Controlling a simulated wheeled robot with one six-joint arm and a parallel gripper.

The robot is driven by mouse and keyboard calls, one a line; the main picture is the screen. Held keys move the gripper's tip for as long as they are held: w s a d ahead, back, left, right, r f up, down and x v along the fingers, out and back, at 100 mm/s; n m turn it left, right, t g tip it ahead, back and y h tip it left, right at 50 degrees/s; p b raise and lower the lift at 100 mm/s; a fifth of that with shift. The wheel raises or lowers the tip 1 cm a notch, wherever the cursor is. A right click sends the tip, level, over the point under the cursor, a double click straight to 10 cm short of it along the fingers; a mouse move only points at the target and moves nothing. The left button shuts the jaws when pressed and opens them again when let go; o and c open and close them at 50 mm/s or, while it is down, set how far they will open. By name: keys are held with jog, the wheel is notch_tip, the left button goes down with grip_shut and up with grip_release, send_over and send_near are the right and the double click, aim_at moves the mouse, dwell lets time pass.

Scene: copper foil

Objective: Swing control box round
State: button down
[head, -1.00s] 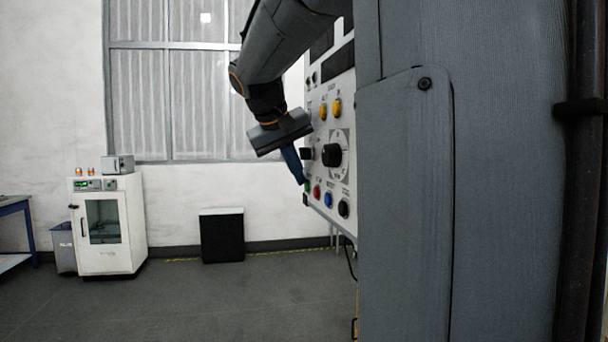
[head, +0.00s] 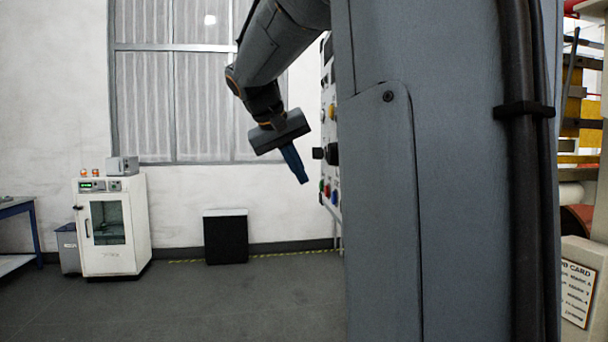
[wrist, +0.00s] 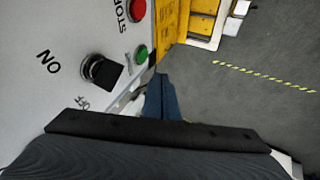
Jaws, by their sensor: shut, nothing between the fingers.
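The control box (head: 330,120) shows in the head view as a narrow, nearly edge-on panel with knobs and coloured buttons, partly hidden behind my grey arm. In the wrist view its pale face (wrist: 50,90) fills the left side. A black ON/OFF knob (wrist: 103,71), a red STOP button (wrist: 137,9) and a green button (wrist: 141,53) show there. My gripper (head: 304,181) is shut and empty, its blue fingers pointing down just left of the panel. In the wrist view the fingers (wrist: 161,82) are beside the panel's edge; I cannot tell whether they touch it.
A white cabinet (head: 113,230), a grey bin (head: 68,248) and a black box (head: 226,238) stand by the back wall. The floor (head: 200,305) in front is clear. A machine with a printed card (head: 577,293) stands at the right. A yellow structure (wrist: 172,35) is beyond the panel.

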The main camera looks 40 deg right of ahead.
jog(key=w+a+b+v, duration=0.1)
jog(key=b+v, duration=0.2)
jog(key=v, duration=0.7)
jog(key=w+a+f+n+y, duration=0.15)
jog(key=a+f, duration=0.25)
jog(key=f, duration=0.5)
jog(key=a+f+n+y, duration=0.1)
jog(key=a+f+n, duration=0.15)
jog(key=f, duration=0.65)
jog(key=a+f+n+y, duration=0.15)
jog(key=a+f, duration=0.25)
jog(key=f, duration=0.5)
jog(key=s+a+f+y, duration=0.1)
jog(key=s+a+f, duration=0.2)
jog(key=s+f, duration=0.2)
jog(key=s+a+f+y, duration=0.1)
jog(key=s+a+f, duration=0.3)
jog(key=f, duration=0.5)
jog(key=s+a+f+n+y, duration=0.1)
jog(key=s+a+f, duration=0.2)
jog(key=s+f, duration=0.2)
notch_tip(320, 180, down, 3)
jog(key=shift+s+a+f, duration=0.1)
jog(key=shift+s+a, duration=0.2)
jog(key=shift+a, duration=0.1)
